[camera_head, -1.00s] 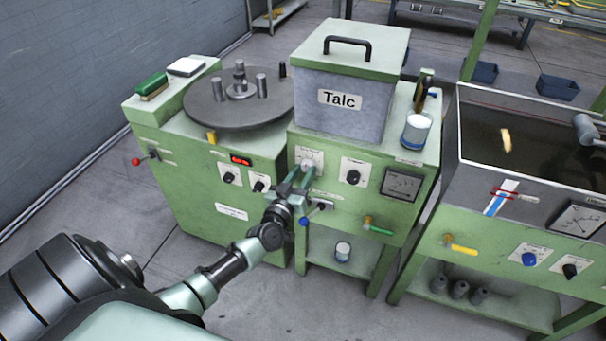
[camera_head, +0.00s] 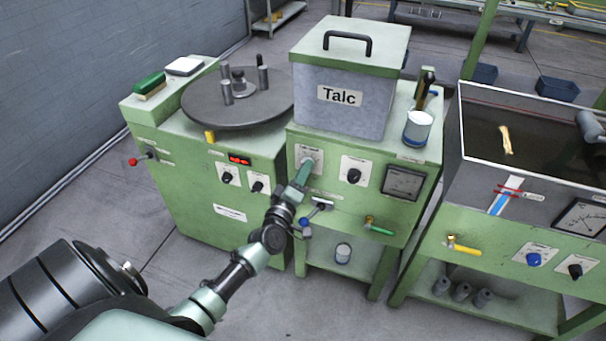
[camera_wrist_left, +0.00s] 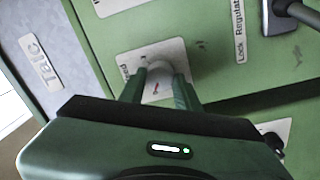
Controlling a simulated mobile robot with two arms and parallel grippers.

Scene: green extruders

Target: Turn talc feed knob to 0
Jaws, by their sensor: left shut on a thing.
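The talc feed knob is a pale round knob on a white label plate (camera_head: 301,152) at the upper left of the talc cabinet's front, below the grey Talc box (camera_head: 340,104). My left gripper (camera_head: 307,168) reaches up to it and hides most of it. In the left wrist view the knob (camera_wrist_left: 159,68) sits between the two green fingers (camera_wrist_left: 161,84), which are shut on it. A small red mark shows on the plate near the knob. The knob's exact setting cannot be read. My right gripper is not in view.
A black knob (camera_head: 354,175) and a dial gauge (camera_head: 403,183) are to the right on the same panel. A blue-tipped lever (camera_head: 305,222) and a green-handled valve (camera_head: 378,230) are below. A round turntable with pegs (camera_head: 225,112) stands at left, a water tank (camera_head: 470,150) at right.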

